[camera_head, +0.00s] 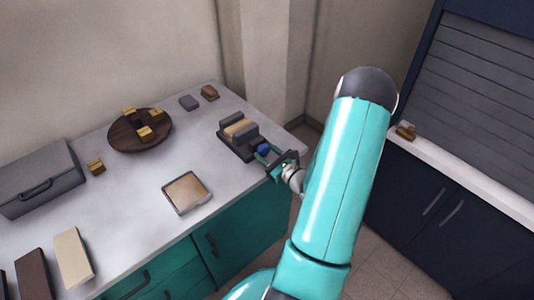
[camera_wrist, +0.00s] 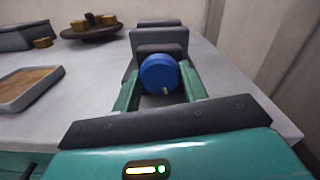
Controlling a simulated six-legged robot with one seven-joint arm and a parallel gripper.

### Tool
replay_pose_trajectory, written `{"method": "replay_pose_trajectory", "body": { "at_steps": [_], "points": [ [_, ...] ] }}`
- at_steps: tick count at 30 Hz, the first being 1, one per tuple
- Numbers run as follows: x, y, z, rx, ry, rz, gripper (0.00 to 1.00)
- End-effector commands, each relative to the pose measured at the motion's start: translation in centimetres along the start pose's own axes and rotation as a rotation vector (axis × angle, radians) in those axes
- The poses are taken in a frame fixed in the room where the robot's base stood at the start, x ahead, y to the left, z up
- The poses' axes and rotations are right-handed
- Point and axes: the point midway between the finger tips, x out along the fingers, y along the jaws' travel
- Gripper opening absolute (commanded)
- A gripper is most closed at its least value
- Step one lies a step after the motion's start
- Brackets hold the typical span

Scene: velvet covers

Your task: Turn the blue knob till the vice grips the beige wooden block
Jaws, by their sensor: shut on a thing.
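The dark grey vice (camera_head: 236,150) stands near the right end of the grey-white worktop. The beige wooden block (camera_head: 238,128) sits between its two jaws; whether both jaws touch it I cannot tell. The blue knob (camera_head: 263,149) is on the vice's near side, facing my arm. In the wrist view the knob (camera_wrist: 158,73) shows large, with the vice (camera_wrist: 160,40) behind it; the block is hidden there. My gripper (camera_wrist: 160,80) has its teal fingers on either side of the knob and is shut on it. It also shows in the head view (camera_head: 270,156).
A tan-bottomed tray (camera_head: 187,209) lies near the worktop's front edge. A wall corner rises behind the vice.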

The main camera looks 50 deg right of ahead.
Motion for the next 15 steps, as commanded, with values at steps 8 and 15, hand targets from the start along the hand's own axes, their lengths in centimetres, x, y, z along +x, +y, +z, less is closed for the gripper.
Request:
{"method": "replay_pose_trajectory", "body": {
  "at_steps": [8, 15],
  "points": [
    [-0.04, 0.03, -0.04, 0.175, 0.001, 0.0, 0.2],
    [-0.05, 0.04, -0.05, 0.228, 0.001, 0.0, 0.2]
  ]
}}
